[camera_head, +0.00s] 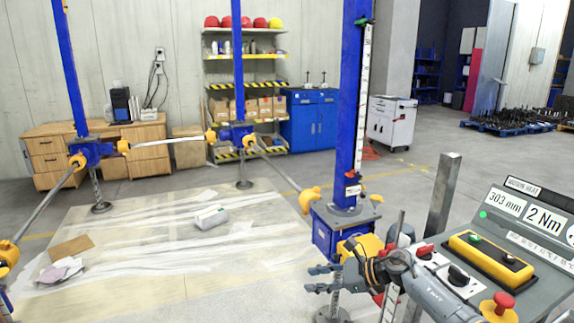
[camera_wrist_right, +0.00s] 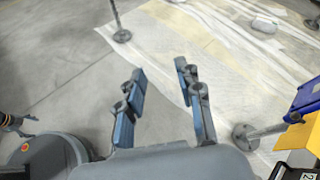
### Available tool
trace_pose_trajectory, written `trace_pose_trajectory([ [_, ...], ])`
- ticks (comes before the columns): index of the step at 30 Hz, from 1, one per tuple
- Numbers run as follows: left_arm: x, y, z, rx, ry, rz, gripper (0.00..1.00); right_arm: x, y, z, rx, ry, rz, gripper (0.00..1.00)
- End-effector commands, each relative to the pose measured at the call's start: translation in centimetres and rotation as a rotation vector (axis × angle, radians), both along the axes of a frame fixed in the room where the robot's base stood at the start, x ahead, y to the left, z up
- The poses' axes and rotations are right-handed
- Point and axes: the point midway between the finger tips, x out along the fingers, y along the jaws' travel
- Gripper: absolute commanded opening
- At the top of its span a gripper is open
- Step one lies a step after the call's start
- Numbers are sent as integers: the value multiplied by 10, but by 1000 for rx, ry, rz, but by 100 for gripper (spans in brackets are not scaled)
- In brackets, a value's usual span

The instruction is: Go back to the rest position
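My right gripper (camera_head: 313,278) is in the lower right middle of the head view, in front of the blue screw jack (camera_head: 325,236) and left of the control console. Its two fingers point left. In the right wrist view the fingers (camera_wrist_right: 160,70) stand apart with only floor showing between them, so it is open and empty.
The control console (camera_head: 515,235) with a yellow button box (camera_head: 490,257) and a red emergency knob (camera_head: 498,304) stands close at right. A steel post (camera_head: 443,205) rises beside it. The covered floor (camera_head: 160,250) at left is mostly clear, with a white bundle (camera_head: 211,217) lying on it.

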Motion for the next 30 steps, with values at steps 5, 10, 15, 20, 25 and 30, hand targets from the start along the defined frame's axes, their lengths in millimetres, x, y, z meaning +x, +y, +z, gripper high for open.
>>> trace_pose_trajectory([
  [5,2,0,0,-1,-3,0,75,-17,61,11,482,199,-295,36],
  [10,3,0,1,0,-5,0,75,-34,56,19,942,488,-613,36],
  [15,5,0,1,-1,-8,0,75,-63,11,0,1382,833,-957,36],
  [20,5,0,1,-1,-9,0,75,-117,-43,-44,1762,1164,-1310,36],
  [25,6,-1,1,-1,-9,0,75,-206,-90,-96,2117,1470,-1725,36],
  [30,5,0,1,-1,-9,0,75,-291,-112,-125,-1824,-1273,1622,36],
])
